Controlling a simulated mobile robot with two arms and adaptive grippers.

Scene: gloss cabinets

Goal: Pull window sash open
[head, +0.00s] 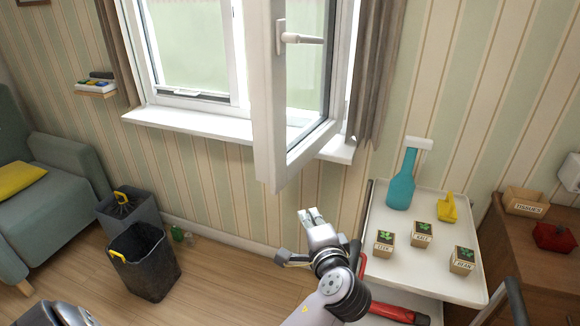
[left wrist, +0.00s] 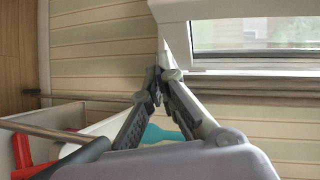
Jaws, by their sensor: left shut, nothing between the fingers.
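The white window sash (head: 264,120) stands swung open into the room, at an angle to the window frame (head: 240,50). Its handle (head: 302,38) points to the right, high on the sash. My left gripper (head: 311,217) is below the sash's lower corner in the head view, shut and empty, away from the handle. In the left wrist view the closed fingertips (left wrist: 161,78) overlap the picture near the lower corner of the sash (left wrist: 185,10). I cannot tell whether they touch it. My right gripper is not in view.
Two bins (head: 145,262) stand at the left by a sofa (head: 50,200). A curtain (head: 378,70) hangs beside the sash. The floor between the bins and my arm is mostly clear.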

